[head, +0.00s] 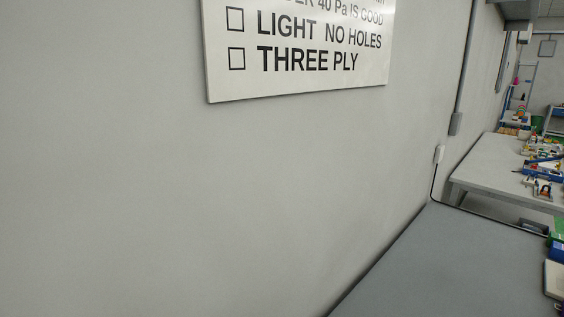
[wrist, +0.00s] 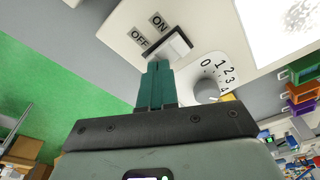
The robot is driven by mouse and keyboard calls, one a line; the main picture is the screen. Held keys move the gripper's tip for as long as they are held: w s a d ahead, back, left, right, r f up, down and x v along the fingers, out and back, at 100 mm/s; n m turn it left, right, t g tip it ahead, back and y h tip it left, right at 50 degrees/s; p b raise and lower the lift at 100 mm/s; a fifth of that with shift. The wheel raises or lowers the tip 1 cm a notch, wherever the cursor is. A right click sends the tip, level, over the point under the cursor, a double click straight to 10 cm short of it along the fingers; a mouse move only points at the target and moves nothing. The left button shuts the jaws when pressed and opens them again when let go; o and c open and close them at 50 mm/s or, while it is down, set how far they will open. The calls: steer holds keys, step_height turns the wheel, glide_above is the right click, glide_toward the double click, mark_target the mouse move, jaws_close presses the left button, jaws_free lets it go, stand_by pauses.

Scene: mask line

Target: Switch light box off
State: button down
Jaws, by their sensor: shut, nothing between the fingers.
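In the wrist view a pale light box (wrist: 118,32) carries a rocker switch (wrist: 172,47) with a white face and dark edges. The ON label (wrist: 157,21) and the OFF label (wrist: 138,39) are beside it. A round dial (wrist: 208,85) marked with numbers is to the right of the switch. The bright panel (wrist: 290,28) at top right looks lit and has specks on it. My gripper (wrist: 158,66) has its teal fingers closed together, tips right at the near edge of the switch. I cannot tell whether they touch it. Neither box nor gripper shows in the head view.
In the wrist view, orange, purple and green bins (wrist: 302,90) stand at right, and green floor (wrist: 50,75) lies at left.

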steer(key=shift+f, duration=0.2)
steer(key=shift+r, duration=3.55)
